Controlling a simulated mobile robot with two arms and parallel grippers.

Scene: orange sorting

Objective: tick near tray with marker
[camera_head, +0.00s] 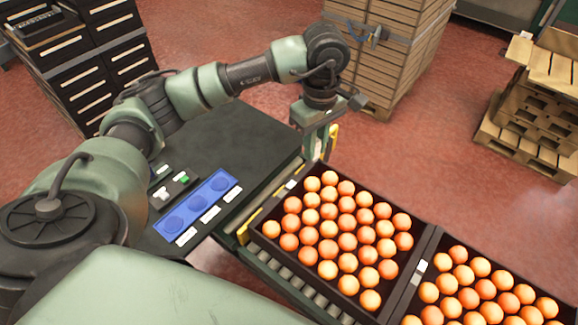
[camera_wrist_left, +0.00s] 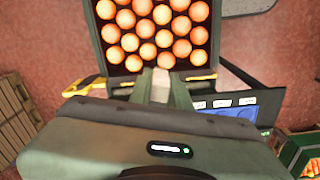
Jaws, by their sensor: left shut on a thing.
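The near tray (camera_head: 298,266) is dark and holds many oranges in rows; it sits on the roller conveyor. It also shows at the top of the left wrist view (camera_wrist_left: 215,40). My left gripper (camera_head: 317,155) points down by the tray's far left corner, above the conveyor end. In the left wrist view its fingers (camera_wrist_left: 158,82) are shut on a small pale thing at the tray's edge, likely the marker. The fingers mostly hide it, and I cannot tell whether it touches the tray. A small white tag (camera_head: 291,184) lies at the tray's edge. My right gripper is not in view.
A second tray of oranges (camera_head: 421,266) stands right of the first. A blue panel with round pads (camera_head: 198,203) and white labels lies on the dark table (camera_head: 255,130). Yellow guides (camera_head: 243,232) flank the conveyor end. Stacked crates (camera_head: 395,50) and pallets (camera_head: 520,125) stand behind.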

